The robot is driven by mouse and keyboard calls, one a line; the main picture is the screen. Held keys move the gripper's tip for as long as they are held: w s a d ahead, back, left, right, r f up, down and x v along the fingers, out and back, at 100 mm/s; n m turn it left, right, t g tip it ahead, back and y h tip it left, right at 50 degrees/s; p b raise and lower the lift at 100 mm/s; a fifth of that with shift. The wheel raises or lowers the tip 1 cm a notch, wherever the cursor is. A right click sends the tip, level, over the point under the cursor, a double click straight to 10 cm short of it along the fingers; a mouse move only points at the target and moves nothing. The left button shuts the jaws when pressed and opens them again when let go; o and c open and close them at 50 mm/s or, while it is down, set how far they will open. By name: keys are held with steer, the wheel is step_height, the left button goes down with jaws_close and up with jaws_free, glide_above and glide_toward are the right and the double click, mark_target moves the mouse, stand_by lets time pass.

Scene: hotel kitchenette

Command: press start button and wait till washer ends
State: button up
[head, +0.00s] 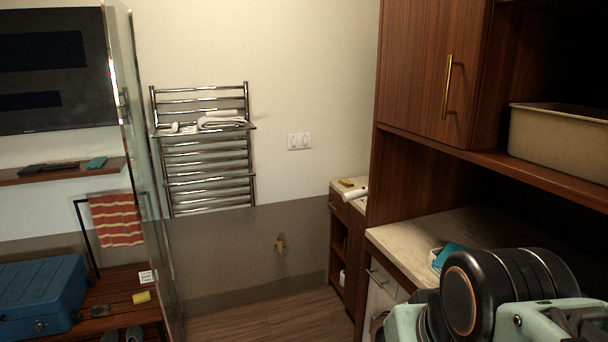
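No washer or start button can be made out in the head view. Below the marble-like counter (440,222) at right is a pale front (378,295) with a metal handle. My arm hides most of what is under that counter, so I cannot tell what appliance is there. My arm's dark joint and pale green links fill the lower right corner. My gripper is not in view.
Wooden cabinets (430,70) and a shelf with a beige bin (560,143) stand at right. A teal item lies on the counter. A towel rack (205,150), glass panel (145,170) and blue suitcase (40,295) are left. Some wooden floor (265,320) is clear.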

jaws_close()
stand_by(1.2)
